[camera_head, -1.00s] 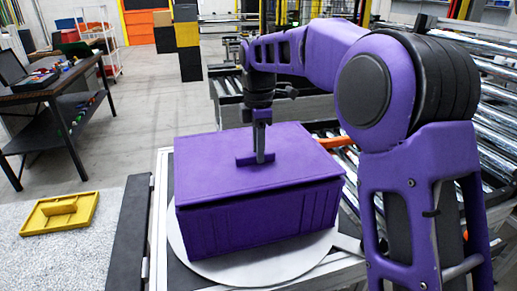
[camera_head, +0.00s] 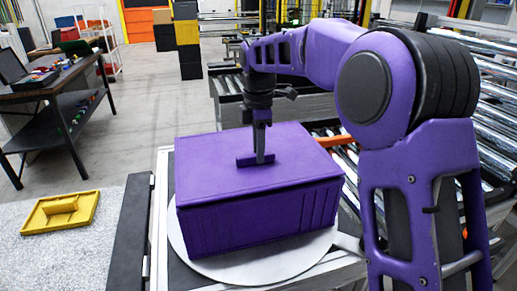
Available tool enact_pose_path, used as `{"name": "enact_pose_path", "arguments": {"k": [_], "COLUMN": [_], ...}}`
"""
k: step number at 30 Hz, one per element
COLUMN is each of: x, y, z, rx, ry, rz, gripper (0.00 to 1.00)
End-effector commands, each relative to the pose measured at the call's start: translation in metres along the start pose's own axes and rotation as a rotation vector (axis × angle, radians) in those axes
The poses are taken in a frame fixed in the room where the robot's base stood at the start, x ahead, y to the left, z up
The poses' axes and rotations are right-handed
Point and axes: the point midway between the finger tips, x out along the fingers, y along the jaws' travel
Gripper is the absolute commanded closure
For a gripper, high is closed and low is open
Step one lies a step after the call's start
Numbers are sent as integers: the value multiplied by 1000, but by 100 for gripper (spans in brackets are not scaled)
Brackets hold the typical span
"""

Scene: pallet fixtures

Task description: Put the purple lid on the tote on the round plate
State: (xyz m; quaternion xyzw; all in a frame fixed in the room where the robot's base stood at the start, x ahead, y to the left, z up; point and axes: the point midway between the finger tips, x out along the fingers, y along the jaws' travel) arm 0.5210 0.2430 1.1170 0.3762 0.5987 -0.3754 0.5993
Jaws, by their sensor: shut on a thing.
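The purple tote (camera_head: 265,217) stands on the pale round plate (camera_head: 262,265). The purple lid (camera_head: 215,163) lies over the tote's top, with its edge along the rim and no clear gap visible at the front. My gripper (camera_head: 259,158) points down over the lid's middle and is shut on the lid's raised handle (camera_head: 242,161). The tote's inside is hidden by the lid.
A yellow lid with a handle (camera_head: 60,212) lies on the pale floor area at left. A dark workbench (camera_head: 40,92) with items stands at the far left. Roller conveyors (camera_head: 497,135) run behind and to the right. A dark rail (camera_head: 133,235) edges the fixture.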

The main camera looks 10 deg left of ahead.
Motion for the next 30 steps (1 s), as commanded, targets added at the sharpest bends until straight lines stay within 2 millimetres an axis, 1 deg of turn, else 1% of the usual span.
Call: {"name": "enact_pose_path", "arguments": {"k": [19, 29, 30], "x": [10, 11, 11], "y": [0, 0, 0], "z": [0, 0, 0], "rx": [0, 0, 0], "ry": [0, 0, 0], "rz": [1, 1, 1], "gripper": [100, 100, 74]}}
